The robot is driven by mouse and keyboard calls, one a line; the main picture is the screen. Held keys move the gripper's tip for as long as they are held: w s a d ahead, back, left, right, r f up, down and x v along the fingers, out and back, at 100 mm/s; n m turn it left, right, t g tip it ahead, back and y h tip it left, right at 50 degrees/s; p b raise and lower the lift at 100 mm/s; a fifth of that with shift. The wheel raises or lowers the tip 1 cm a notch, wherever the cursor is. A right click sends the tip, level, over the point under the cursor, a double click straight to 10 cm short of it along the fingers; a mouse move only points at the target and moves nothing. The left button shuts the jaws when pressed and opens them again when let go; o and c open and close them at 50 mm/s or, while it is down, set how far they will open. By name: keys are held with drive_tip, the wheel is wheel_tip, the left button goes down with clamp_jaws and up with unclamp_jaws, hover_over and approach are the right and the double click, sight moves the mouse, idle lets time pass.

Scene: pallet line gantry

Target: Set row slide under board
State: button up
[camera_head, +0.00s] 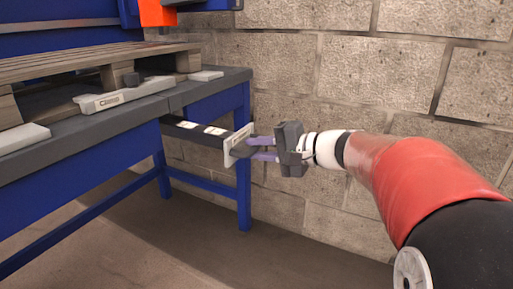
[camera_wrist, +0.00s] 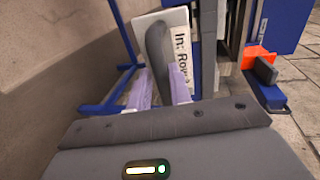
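The row slide (camera_head: 205,129) is a dark bar with white patches, sticking out from under the right end of the blue bench. Its white end plate (camera_head: 234,146) carries a dark handle (camera_wrist: 158,52); part of a label, "In: Row", reads in the wrist view. My gripper (camera_head: 256,148) is at the end plate, its two purple fingers on either side of the handle and apparently closed against it. A wooden pallet with boards (camera_head: 95,62) lies on the bench above. Which board the task means is not clear, and the slide's inner end is hidden under the bench.
A grey clamp labelled "Clamp" (camera_head: 125,94) sits on the bench's dark edge (camera_head: 110,121) at the pallet's front. A blue bench leg (camera_head: 243,190) stands just below the slide. A stone block wall (camera_head: 300,75) is close behind. An orange part (camera_head: 157,12) hangs above.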

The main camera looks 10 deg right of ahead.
drive_tip(key=v, duration=0.7)
drive_tip(key=shift+s+d+p, duration=0.25)
drive_tip(key=shift+d+p, duration=0.05)
drive_tip(key=s+a+f+n+g+h+p, duration=0.35)
drive_tip(key=s+a+h+p, duration=0.2)
drive_tip(key=s, duration=0.55)
drive_tip(key=s+d+f+n+h+p, duration=0.1)
drive_tip(key=s+d+n+h+p, duration=0.2)
drive_tip(key=s, duration=0.5)
drive_tip(key=n+h+p, duration=0.1)
drive_tip(key=h+p, duration=0.1)
drive_tip(key=h, duration=0.1)
drive_tip(key=shift+s+d+f+h+p, duration=0.15)
drive_tip(key=shift+s+d+h+p, duration=0.15)
drive_tip(key=shift+s+d+h, duration=0.1)
